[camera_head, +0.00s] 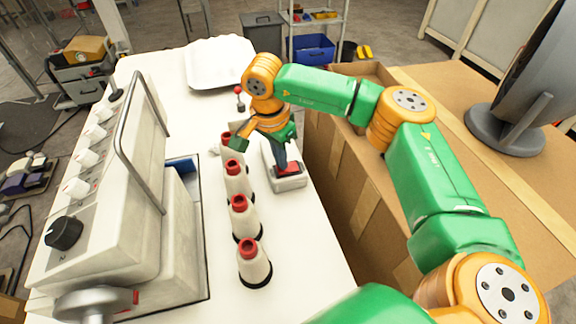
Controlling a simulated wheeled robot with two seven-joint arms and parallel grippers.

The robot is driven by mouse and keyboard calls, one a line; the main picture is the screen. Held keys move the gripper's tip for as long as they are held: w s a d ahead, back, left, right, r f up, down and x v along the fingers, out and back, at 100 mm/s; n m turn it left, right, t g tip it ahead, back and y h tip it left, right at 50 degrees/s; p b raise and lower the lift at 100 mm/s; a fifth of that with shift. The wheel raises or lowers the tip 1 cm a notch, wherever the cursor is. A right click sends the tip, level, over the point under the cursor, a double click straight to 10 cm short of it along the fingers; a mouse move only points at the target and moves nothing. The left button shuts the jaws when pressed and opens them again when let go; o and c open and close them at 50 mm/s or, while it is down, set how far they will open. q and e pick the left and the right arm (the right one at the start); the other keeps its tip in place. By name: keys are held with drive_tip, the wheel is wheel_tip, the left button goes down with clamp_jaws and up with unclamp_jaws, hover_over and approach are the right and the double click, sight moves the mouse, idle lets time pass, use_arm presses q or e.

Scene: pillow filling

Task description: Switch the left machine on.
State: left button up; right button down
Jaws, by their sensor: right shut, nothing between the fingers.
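A large off-white machine (120,190) with a metal handle bar stands on the left of the white table. Its front has a row of white knobs and one black knob (64,232). A small white box with a red switch (290,170) sits on the table to the right of the spools. My right gripper (283,167) is shut and empty, pointing down at the red switch. Its tips are at or just above the switch; I cannot tell whether they touch. The gripper partly hides the switch. My left gripper is not in view.
Several white cones with red tops (254,265) stand in a row between machine and switch box. A red-ball lever (239,92) stands behind them. A white pillow-like piece (220,62) lies at the table's far end. Cardboard boxes (345,200) adjoin the table's right side.

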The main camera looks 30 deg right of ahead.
drive_tip(key=shift+f, duration=0.15)
wheel_tip(320, 180, up, 7)
drive_tip(key=p, duration=0.5)
drive_tip(key=shift+p, duration=0.3)
